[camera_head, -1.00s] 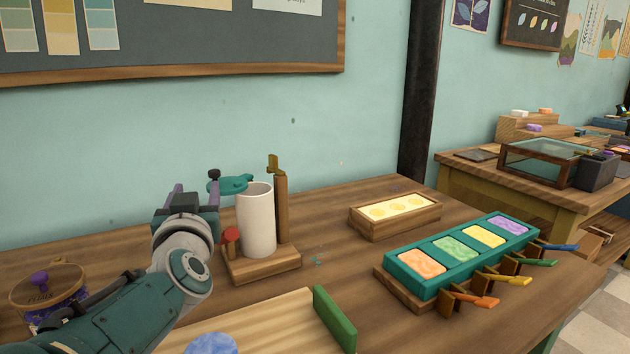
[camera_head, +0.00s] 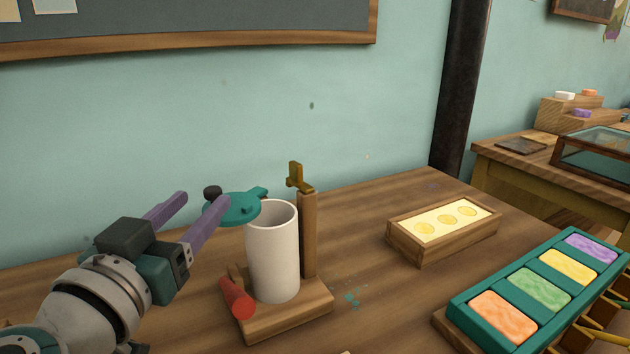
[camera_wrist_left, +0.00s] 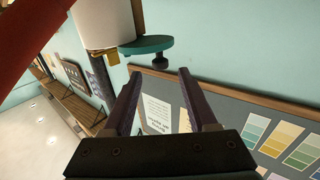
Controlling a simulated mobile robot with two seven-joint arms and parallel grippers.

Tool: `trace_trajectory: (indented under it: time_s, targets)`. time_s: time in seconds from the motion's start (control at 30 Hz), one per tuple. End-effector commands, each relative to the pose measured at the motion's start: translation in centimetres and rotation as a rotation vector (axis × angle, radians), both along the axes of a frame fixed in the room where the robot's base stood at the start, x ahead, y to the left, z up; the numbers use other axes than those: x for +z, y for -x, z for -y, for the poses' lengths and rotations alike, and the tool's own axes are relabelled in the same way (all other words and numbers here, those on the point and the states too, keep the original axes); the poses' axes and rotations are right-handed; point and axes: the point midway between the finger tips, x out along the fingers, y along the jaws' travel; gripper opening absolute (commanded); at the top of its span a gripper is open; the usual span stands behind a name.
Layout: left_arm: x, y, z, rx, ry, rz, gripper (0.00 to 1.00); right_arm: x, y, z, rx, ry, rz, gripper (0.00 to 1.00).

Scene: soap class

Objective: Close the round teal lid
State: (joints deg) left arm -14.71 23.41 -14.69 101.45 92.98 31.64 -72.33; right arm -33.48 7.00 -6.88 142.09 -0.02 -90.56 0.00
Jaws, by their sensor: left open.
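The round teal lid (camera_head: 232,208) is swung out to the left of the white cylinder (camera_head: 272,250), level with its rim, and the cylinder's mouth is uncovered. A dark knob sits on the lid's outer side. The lid also shows in the left wrist view (camera_wrist_left: 147,45), beside the white cylinder (camera_wrist_left: 100,22). My left gripper (camera_head: 200,208) is open, with its purple fingers pointing up and right toward the lid. One finger overlaps the lid's left edge in the head view; I cannot tell whether it touches. In the left wrist view the space between the fingers (camera_wrist_left: 157,98) is empty. My right gripper is not in view.
The cylinder stands on a wooden base (camera_head: 290,312) with a wooden post (camera_head: 308,235) topped by a brass catch (camera_head: 298,177). A red handle (camera_head: 237,298) sticks out in front. A wooden box (camera_head: 445,232) and a teal soap mould (camera_head: 470,308) are to the right.

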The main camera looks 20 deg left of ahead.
Motion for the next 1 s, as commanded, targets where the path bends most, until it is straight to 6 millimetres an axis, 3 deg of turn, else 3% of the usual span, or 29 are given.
trace_trajectory:
  time_s: [0.1,0.3,0.67,1.0]
  targets:
    - [0.0,-2.2,-0.5,0.000,-0.002,0.004,0.58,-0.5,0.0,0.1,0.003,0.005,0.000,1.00]
    - [-0.1,-4.4,-1.0,0.000,-0.001,0.002,0.58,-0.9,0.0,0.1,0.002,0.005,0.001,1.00]
    - [0.0,-4.9,-1.1,0.001,0.000,0.000,0.58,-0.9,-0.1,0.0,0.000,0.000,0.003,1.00]
    - [0.0,-4.9,-1.1,0.001,0.000,0.000,0.20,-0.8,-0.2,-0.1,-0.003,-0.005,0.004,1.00]
